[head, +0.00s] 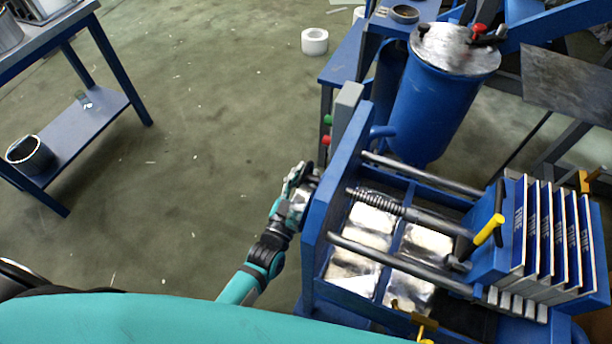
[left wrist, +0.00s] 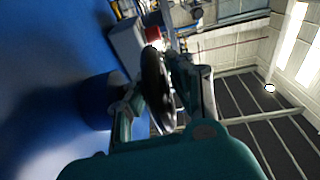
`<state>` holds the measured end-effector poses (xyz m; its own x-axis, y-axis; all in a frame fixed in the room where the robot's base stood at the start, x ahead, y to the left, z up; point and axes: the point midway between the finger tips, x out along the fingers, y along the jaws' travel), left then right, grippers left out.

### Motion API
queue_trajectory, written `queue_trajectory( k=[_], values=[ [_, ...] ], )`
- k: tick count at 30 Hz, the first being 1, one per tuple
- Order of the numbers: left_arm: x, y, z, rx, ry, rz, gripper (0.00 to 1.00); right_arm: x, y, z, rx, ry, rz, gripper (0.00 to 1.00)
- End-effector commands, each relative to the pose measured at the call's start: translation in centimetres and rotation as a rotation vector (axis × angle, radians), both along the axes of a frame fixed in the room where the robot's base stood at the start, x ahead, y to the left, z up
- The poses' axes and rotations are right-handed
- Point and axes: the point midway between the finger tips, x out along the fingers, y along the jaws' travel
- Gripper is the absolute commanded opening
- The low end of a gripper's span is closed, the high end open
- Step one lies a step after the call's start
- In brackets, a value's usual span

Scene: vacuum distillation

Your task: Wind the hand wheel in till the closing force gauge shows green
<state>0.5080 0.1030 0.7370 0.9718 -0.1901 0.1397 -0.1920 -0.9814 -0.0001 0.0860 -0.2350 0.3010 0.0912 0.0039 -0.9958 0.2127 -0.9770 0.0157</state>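The hand wheel (left wrist: 157,85) is a dark disc seen nearly edge-on in the left wrist view, in front of the press's blue end plate. My left gripper (head: 301,178) is at the outer left side of the end plate (head: 338,170) in the head view, where it mostly hides the wheel. In the left wrist view my left gripper's fingers (left wrist: 155,88) lie on both sides of the wheel; I cannot tell whether they clamp it. The threaded spindle (head: 380,203) runs from the plate toward the plate stack (head: 548,240). I cannot make out the force gauge. My right gripper is not in view.
A grey box (head: 347,105) with green and red buttons sits on the end plate's far side. A blue drum (head: 440,100) stands behind the press. A blue table (head: 95,110) is at left. The floor (head: 210,110) between is mostly open; a white roll (head: 314,41) lies there.

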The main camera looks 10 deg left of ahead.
Motion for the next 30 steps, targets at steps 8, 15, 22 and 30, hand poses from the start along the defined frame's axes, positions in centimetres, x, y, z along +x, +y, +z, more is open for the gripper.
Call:
queue_trajectory(
  k=[8,15,22,30],
  values=[
    [0.0,0.0,0.0,0.000,0.000,0.000,0.37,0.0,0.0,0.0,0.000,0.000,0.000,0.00],
    [-1.2,0.3,-0.3,0.000,0.002,0.000,0.37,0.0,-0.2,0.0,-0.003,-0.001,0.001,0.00],
    [-5.8,1.1,-1.0,0.000,0.006,0.000,0.37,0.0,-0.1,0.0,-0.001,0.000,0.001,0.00],
    [-10.4,2.0,-1.6,0.000,0.003,0.000,0.37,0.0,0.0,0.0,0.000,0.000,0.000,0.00]
  ],
)
